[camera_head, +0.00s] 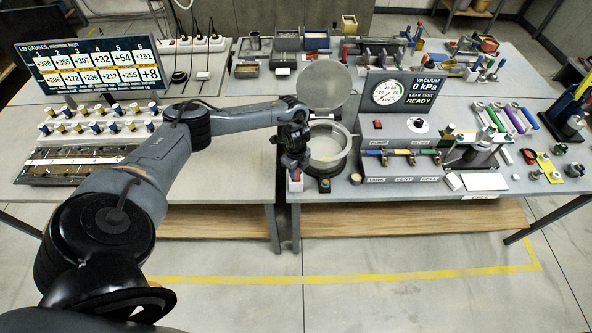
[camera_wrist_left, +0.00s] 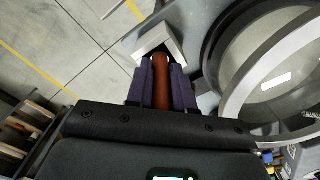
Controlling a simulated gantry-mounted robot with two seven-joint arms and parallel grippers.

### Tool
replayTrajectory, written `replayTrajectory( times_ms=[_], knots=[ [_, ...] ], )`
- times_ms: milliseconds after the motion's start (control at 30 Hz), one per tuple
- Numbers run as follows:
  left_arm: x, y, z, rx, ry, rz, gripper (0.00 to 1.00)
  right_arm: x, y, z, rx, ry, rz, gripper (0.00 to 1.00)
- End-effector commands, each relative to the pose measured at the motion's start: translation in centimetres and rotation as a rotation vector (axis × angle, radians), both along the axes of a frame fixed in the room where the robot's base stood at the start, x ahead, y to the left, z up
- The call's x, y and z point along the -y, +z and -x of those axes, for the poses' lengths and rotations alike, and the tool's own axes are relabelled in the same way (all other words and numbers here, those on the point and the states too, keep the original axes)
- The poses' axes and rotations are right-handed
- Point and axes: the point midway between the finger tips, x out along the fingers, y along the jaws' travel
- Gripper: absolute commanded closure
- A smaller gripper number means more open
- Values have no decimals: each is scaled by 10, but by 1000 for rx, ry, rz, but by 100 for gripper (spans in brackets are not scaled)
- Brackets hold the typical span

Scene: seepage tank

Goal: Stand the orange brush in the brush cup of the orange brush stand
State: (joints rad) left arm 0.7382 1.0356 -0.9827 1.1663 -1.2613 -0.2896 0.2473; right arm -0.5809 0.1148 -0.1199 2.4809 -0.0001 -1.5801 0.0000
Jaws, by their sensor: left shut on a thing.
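My left gripper (camera_head: 295,174) is over the front left corner of the right-hand bench, beside the round chamber. In the left wrist view its two dark purple fingers (camera_wrist_left: 161,88) are shut on the orange-brown handle of the brush (camera_wrist_left: 160,75). The handle runs between the fingers toward a pale grey angular piece (camera_wrist_left: 153,38), which I take for part of the brush stand. Whether the brush is inside the cup or only above it, I cannot tell. The brush's lower end is hidden. My right gripper is not in view.
The round chamber (camera_head: 343,160) stands right of the gripper with its lid (camera_head: 325,87) raised. A button box (camera_head: 324,186) is close by at the bench edge. The vacuum gauge panel (camera_head: 398,92) stands behind on the right. The floor (camera_head: 235,250) in front is clear.

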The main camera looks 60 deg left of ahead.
Motion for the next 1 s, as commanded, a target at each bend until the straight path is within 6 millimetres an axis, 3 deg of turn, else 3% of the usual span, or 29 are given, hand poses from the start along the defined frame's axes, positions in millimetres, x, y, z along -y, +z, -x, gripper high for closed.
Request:
replayTrajectory(
  times_ms=[67, 100, 233, 700, 1000],
  knots=[
    [0, -4, 0, -1, 0, 0, 100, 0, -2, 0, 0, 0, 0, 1],
    [0, -2, 0, 0, 0, 0, 72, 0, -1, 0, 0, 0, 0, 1],
    [0, -2, 0, 0, 0, 0, 53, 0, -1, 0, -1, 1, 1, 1],
    [0, -4, 0, 1, 0, 0, 53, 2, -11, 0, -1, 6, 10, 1],
    [-1, 49, -2, 4, -1, -1, 53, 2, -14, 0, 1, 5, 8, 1]
  ],
)
